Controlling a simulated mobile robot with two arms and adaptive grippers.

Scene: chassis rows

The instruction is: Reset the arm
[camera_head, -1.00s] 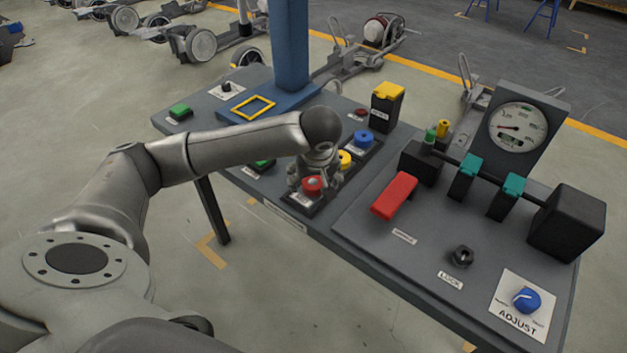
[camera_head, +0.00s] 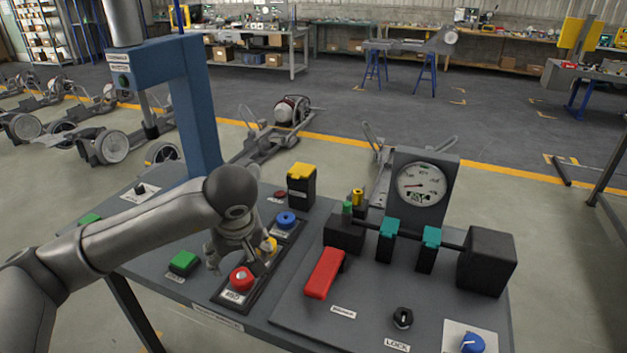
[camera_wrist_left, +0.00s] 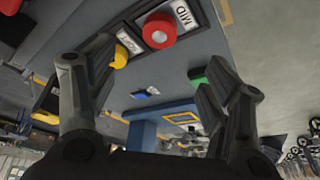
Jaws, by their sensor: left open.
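My left gripper (camera_head: 240,262) hangs over the table's button strip in the head view, close to a red button (camera_head: 241,279) and partly hiding a yellow one (camera_head: 271,245). A blue button (camera_head: 286,220) sits farther along the same strip. In the left wrist view the fingers of the left gripper (camera_wrist_left: 155,100) are spread apart with nothing between them. The red button (camera_wrist_left: 160,31) and the yellow button (camera_wrist_left: 119,56) show beyond the fingers. I cannot tell whether the gripper touches any button. My right gripper is not in view.
A green button (camera_head: 184,262) lies left of the strip. A blue press column (camera_head: 194,120) rises behind my arm. On the right stand a gauge (camera_head: 422,184), a red lever (camera_head: 324,273), a lock knob (camera_head: 402,317) and a blue adjust knob (camera_head: 472,343). Free floor lies beyond the table.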

